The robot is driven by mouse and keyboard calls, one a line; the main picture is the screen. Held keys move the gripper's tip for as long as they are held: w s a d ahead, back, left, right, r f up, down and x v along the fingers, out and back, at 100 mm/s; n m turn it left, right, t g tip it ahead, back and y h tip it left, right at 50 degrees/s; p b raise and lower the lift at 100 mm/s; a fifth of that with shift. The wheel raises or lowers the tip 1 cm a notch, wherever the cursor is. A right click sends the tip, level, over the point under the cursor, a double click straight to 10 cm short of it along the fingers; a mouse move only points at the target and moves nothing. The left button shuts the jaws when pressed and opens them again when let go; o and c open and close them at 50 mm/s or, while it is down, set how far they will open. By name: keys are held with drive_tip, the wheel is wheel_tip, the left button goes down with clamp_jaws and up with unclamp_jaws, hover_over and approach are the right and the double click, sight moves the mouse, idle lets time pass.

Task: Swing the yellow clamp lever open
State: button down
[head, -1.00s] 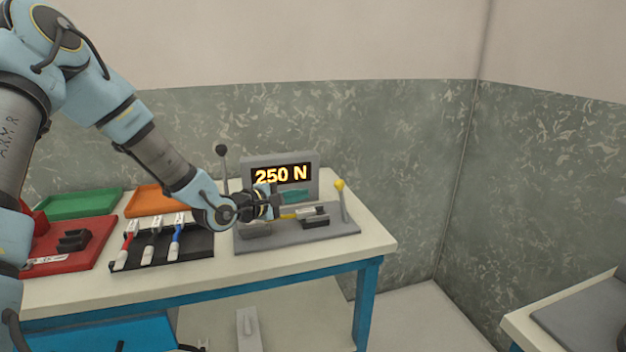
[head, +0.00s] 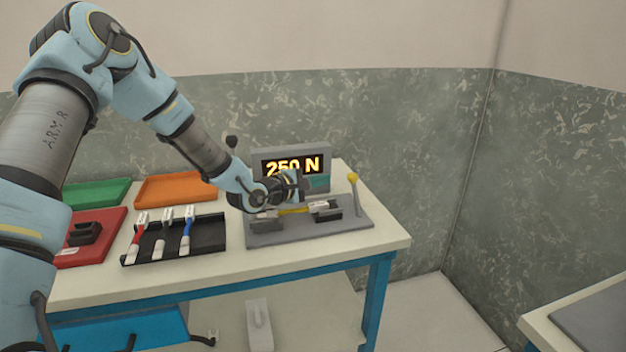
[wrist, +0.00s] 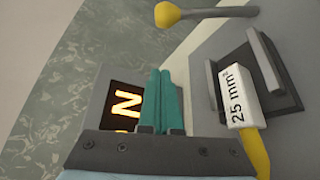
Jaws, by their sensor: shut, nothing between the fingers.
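The yellow-knobbed clamp lever (head: 352,180) stands upright at the right end of the grey test fixture (head: 280,238). In the wrist view its yellow knob (wrist: 167,15) and grey shaft (wrist: 222,12) are at the top, beyond my fingertips and apart from them. My gripper (head: 322,181) is over the fixture, left of the lever and in front of the display. In the wrist view the teal fingers of my gripper (wrist: 160,72) are together and empty. A yellow cable (head: 293,211) lies across the fixture, its end labelled "25 mm²" (wrist: 237,95) in the right clamp block (wrist: 262,72).
The display (head: 292,166) reads 250 N behind my gripper. A dark lever (head: 232,143) stands at the fixture's left. A black tray (head: 205,240) with several cables and red, green and orange trays (head: 175,187) fill the bench's left. The bench right of the fixture is clear.

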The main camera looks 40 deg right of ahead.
sight(356, 195)
drive_tip(key=p+x, duration=0.1)
drive_tip(key=x, duration=0.3)
drive_tip(key=shift+d+r, duration=0.1)
drive_tip(key=shift+d, duration=0.2)
drive_tip(key=shift+s+a+r+p, duration=0.15)
drive_tip(key=shift+s+r+p, duration=0.15)
drive_tip(key=shift+s, duration=0.3)
drive_tip(key=shift+s+a+r+p, duration=0.2)
drive_tip(key=shift+s+r, duration=0.1)
drive_tip(key=shift+s, duration=0.25)
drive_tip(key=shift+s+a+r, duration=0.1)
drive_tip(key=shift+s, duration=0.55)
drive_tip(key=shift+s, duration=0.1)
drive_tip(key=shift+s+r+m+b, duration=0.25)
drive_tip(key=shift+m+b, duration=0.15)
drive_tip(key=shift+b, duration=0.3)
